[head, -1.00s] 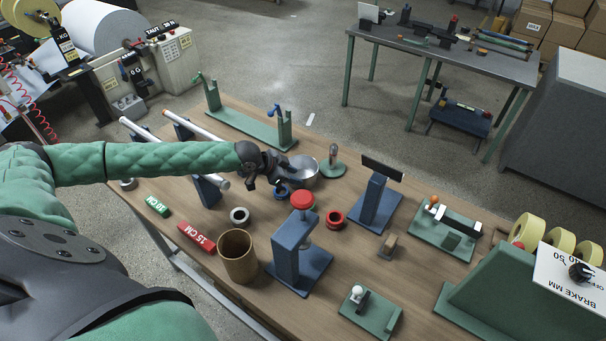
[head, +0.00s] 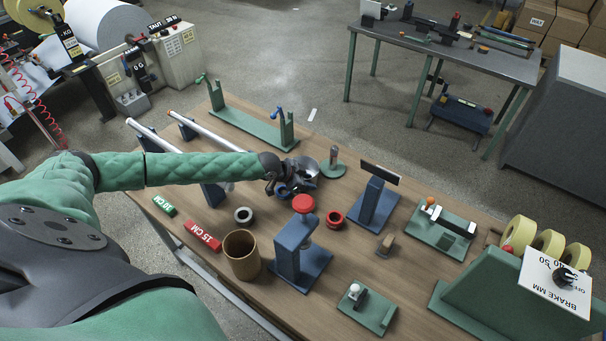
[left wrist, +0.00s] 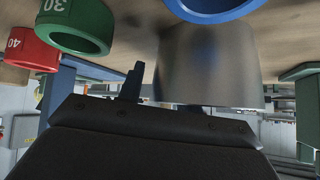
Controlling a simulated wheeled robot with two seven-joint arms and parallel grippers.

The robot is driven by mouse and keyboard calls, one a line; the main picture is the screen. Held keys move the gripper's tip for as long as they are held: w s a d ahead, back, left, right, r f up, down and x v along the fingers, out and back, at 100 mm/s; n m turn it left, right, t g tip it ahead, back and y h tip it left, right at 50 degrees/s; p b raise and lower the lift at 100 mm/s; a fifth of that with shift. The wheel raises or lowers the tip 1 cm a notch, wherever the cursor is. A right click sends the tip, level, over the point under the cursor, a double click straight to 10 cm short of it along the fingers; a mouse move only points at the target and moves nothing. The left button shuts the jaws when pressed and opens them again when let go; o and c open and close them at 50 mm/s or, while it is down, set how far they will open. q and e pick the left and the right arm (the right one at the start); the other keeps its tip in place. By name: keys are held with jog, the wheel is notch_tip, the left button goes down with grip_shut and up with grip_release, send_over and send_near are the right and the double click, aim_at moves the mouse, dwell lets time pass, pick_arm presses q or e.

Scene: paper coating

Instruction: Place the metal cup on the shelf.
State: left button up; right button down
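The metal cup (head: 304,166) is a grey, shiny, wide-mouthed vessel on the wooden table. It fills the upper middle of the left wrist view (left wrist: 208,60). My left gripper (head: 292,182) is right at the cup's near side, low over the table. In the left wrist view one dark finger stands left of the cup with a small gap; the other finger is hidden by the cup. The gripper looks open, but contact with the cup is unclear. My right gripper is out of view. I cannot tell which structure is the shelf; a low blue platform (head: 462,116) stands under the far table.
A blue ring (head: 283,190) lies close by the gripper, with a grey ring (head: 243,215) and red ring (head: 335,218) nearby. A blue stand with a red knob (head: 303,204), a brown tube (head: 241,254) and a green post base (head: 332,166) surround the area.

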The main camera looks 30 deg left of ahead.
pick_arm(q)
grip_shut()
